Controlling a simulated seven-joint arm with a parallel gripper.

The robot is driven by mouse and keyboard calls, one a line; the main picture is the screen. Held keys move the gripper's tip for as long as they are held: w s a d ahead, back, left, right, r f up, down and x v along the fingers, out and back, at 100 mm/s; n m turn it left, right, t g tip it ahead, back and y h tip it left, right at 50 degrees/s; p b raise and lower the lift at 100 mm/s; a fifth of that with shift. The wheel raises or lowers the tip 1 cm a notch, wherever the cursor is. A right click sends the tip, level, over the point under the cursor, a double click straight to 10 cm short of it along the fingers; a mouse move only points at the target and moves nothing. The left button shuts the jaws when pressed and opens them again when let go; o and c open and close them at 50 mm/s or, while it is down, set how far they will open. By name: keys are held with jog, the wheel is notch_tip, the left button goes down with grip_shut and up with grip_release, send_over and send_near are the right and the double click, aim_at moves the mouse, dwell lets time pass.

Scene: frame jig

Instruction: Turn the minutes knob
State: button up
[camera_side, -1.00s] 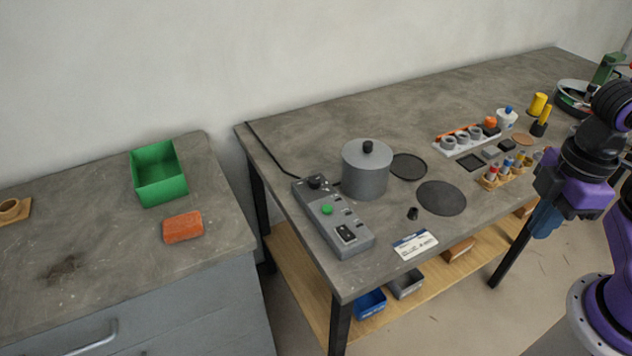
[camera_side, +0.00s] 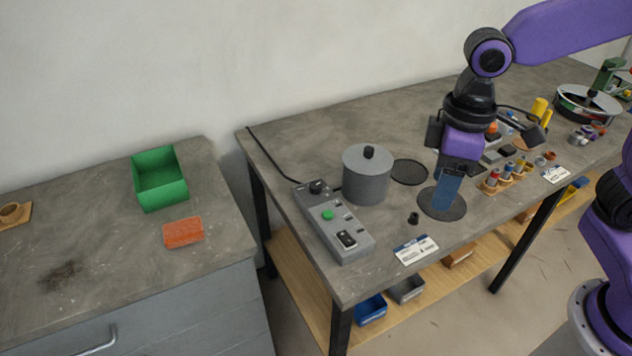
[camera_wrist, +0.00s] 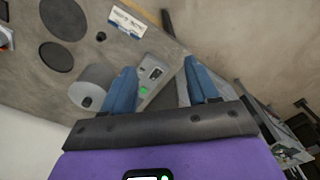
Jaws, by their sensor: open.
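The grey control box (camera_side: 334,222) lies near the left end of the workbench. It has a black knob (camera_side: 317,187) at its far end, a green button (camera_side: 327,215) and a black rocker switch (camera_side: 346,239). I cannot read which control is for minutes. In the wrist view the box (camera_wrist: 152,77) shows between my fingers, with the knob end hidden. My gripper (camera_side: 443,206) has blue fingers pointing down over the dark disc, to the right of the box and apart from it. It is open and empty, as the wrist view also shows (camera_wrist: 164,85).
A grey lidded pot (camera_side: 366,176) stands right beside the box. A small black peg (camera_side: 413,218) and a white label card (camera_side: 416,249) lie between box and gripper. Vials in a rack (camera_side: 505,178) stand right. A green bin (camera_side: 159,180) and orange sponge (camera_side: 183,232) sit on the left cabinet.

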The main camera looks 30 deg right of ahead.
jog(key=w+a+m, duration=0.2)
jog(key=w+a, duration=0.2)
jog(key=w, duration=0.5)
jog(key=w+a+m, duration=0.3)
jog(key=w, duration=0.5)
jog(key=m, duration=0.4)
send_over(316, 185)
notch_tip(316, 185, down, 4)
notch_tip(316, 185, down, 17)
jog(key=shift+f, duration=0.1)
jog(key=c, duration=1)
